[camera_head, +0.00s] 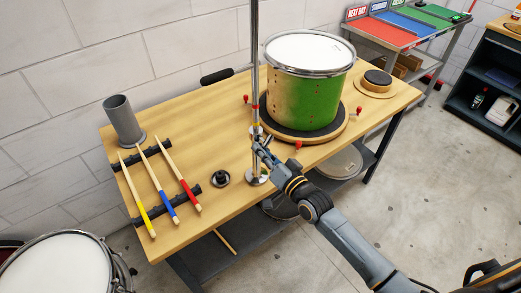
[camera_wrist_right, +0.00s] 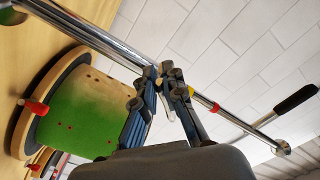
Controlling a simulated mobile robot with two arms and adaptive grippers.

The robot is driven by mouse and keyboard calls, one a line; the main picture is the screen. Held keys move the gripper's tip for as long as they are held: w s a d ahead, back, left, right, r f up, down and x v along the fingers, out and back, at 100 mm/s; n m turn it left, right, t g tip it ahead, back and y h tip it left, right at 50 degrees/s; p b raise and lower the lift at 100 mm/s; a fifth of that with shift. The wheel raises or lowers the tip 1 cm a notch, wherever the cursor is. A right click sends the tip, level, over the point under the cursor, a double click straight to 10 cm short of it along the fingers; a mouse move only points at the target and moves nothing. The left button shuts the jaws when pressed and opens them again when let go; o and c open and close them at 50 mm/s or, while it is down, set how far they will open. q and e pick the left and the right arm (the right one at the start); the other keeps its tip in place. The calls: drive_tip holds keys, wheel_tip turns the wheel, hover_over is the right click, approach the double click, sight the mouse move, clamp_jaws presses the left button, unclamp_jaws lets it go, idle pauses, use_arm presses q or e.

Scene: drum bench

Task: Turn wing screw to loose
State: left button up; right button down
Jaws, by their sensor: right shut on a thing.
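A chrome stand pole (camera_head: 255,60) rises from a round base (camera_head: 256,177) on the wooden bench. My right gripper (camera_head: 259,143) is at the lower part of the pole. In the right wrist view, the pole (camera_wrist_right: 105,45) runs diagonally behind the fingers, with a yellow and a red mark on it. There the right gripper's fingertips (camera_wrist_right: 164,72) are close together at a small fitting on the pole. The fingers hide most of this fitting, so the wing screw's shape and angle cannot be made out. My left gripper is not in view.
A green drum (camera_head: 305,88) stands on a round base with red knobs, right of the pole. Drumsticks (camera_head: 158,185) lie on black racks (camera_head: 140,155) at left, near a grey cup (camera_head: 123,120). A small black part (camera_head: 220,178) sits left of the stand base.

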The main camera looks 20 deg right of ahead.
drive_tip(key=shift+d+f+n, duration=0.15)
drive_tip(key=shift+f+n, duration=0.05)
drive_tip(key=shift+n, duration=0.8)
drive_tip(key=c, duration=1.4)
unclamp_jaws()
drive_tip(key=v, duration=1.2)
drive_tip(key=shift+r, duration=0.1)
